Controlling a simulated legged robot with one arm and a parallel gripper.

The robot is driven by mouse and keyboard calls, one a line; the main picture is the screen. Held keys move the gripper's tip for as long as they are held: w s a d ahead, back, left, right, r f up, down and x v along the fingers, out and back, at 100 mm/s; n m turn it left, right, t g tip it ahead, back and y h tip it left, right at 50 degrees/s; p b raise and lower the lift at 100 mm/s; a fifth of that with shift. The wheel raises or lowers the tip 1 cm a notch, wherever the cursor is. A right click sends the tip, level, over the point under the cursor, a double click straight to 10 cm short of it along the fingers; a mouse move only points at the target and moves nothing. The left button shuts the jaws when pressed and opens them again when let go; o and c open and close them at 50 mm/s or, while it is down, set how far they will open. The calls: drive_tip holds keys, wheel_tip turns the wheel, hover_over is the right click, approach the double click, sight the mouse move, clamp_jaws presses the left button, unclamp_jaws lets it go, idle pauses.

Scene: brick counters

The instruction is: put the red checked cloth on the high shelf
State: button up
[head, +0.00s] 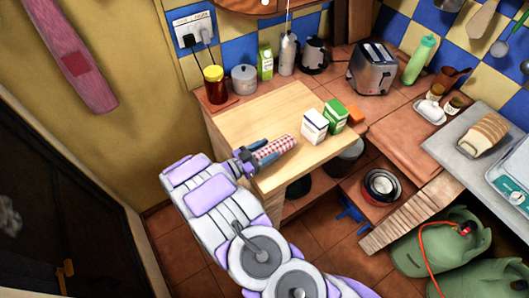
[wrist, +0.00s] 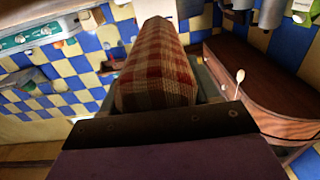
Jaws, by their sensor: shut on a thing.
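The red checked cloth (head: 274,147) is a rolled or folded bundle over the near left part of the wooden board counter. My gripper (head: 258,152) is shut on it, with blue fingers on either side of its near end. In the wrist view the cloth (wrist: 158,62) fills the upper middle, pointing away from the dark gripper plate. I cannot tell whether the cloth touches the board. A wooden shelf with a curved edge (head: 240,6) is on the wall at the top of the head view, partly cut off. A brown wooden shelf with a rounded end (wrist: 262,90) shows at right in the wrist view.
The board (head: 250,115) carries a white box (head: 314,126) and a green box (head: 335,116) right of the cloth. A red jar (head: 215,84), grey pot (head: 244,78), bottles and a toaster (head: 372,68) line the back.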

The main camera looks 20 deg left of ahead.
drive_tip(key=shift+w+a+f, duration=0.1)
drive_tip(key=shift+w+f, duration=0.15)
drive_tip(key=shift+f, duration=0.55)
drive_tip(key=shift+w+a+f, duration=0.1)
drive_tip(key=shift+w+f, duration=0.15)
drive_tip(key=shift+f, duration=0.55)
drive_tip(key=shift+f+b, duration=0.15)
drive_tip(key=shift+b, duration=0.2)
drive_tip(key=o, duration=1.1)
drive_tip(key=shift+c, duration=0.2)
drive_tip(key=shift+s+a+p, duration=0.25)
drive_tip(key=shift+p, duration=0.1)
drive_tip(key=p+v, duration=0.2)
drive_tip(key=v, duration=1.4)
drive_tip(key=shift+a+r, duration=0.25)
drive_tip(key=shift+a, duration=0.25)
drive_tip(key=shift+s, duration=0.1)
